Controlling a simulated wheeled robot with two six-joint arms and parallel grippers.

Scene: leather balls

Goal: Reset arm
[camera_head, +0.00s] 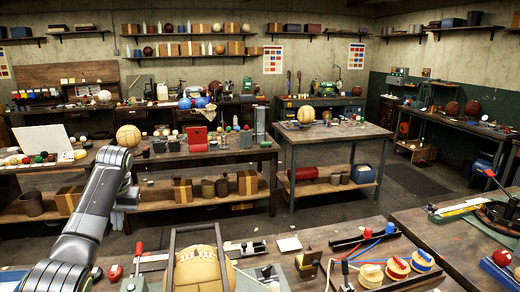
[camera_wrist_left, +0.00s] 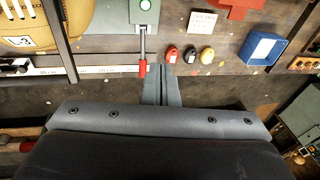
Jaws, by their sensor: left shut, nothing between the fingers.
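My left arm (camera_head: 85,215) rises from the lower left in the head view and bends at its top, left of the front workbench. My left gripper (camera_wrist_left: 161,86) shows in the left wrist view with its two grey fingers together and nothing between them. The fingers point toward a bench edge, near a red-handled tool (camera_wrist_left: 142,68). A tan leather ball (camera_head: 200,270) sits inside a dark frame on the front workbench. It also shows in the left wrist view (camera_wrist_left: 22,28), at the upper left. My right gripper is not in view.
The front workbench holds a ruler strip (camera_wrist_left: 105,67), a blue tray (camera_wrist_left: 264,45) and spools (camera_head: 397,265). A middle table (camera_head: 330,132) carries another leather ball (camera_head: 306,115). A red case (camera_head: 198,138) stands on the left table. Open floor (camera_head: 330,205) lies between the benches.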

